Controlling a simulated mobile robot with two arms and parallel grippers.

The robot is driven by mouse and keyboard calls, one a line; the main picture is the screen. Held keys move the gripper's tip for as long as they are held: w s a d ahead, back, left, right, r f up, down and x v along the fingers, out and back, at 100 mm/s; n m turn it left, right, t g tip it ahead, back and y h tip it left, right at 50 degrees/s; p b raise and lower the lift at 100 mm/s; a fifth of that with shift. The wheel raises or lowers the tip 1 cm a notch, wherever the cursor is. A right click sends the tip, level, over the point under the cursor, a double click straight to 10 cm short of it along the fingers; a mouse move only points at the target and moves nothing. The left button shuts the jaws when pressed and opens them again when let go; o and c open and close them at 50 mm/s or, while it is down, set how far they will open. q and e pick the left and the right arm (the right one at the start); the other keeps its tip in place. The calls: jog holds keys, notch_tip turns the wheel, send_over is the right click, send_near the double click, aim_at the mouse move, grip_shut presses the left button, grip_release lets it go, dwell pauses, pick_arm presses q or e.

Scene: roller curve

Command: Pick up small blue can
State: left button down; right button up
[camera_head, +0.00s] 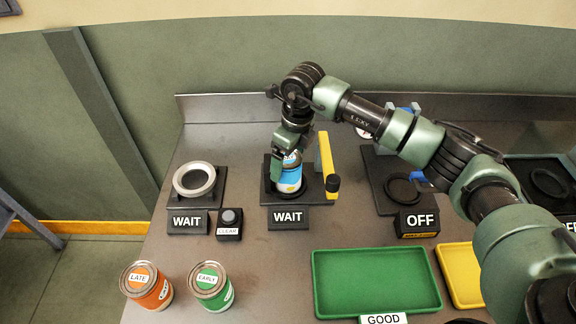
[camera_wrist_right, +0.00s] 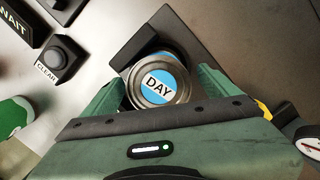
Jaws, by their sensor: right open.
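The small blue can (camera_head: 290,182) stands upright on the black holder behind the middle WAIT sign. In the right wrist view its lid (camera_wrist_right: 146,96) carries a DAY label on blue. My right gripper (camera_head: 286,158) comes down over the can from above and hides part of its top. In the right wrist view my right gripper (camera_wrist_right: 160,90) is open, one finger on each side of the can. I cannot tell whether either finger touches it. My left gripper is not in view.
An orange LATE can (camera_head: 148,287) and a green EARLY can (camera_head: 212,288) stand at the front left. A yellow upright piece (camera_head: 325,155) is just right of the blue can. A green GOOD tray (camera_head: 340,283) and a yellow tray (camera_head: 458,270) lie at front right. A metal ring (camera_head: 193,180) is at left.

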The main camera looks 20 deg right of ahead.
jog(key=shift+f, duration=0.25)
jog(key=c, duration=1.4)
jog(key=shift+c, duration=0.9)
jog(key=shift+r, duration=0.15)
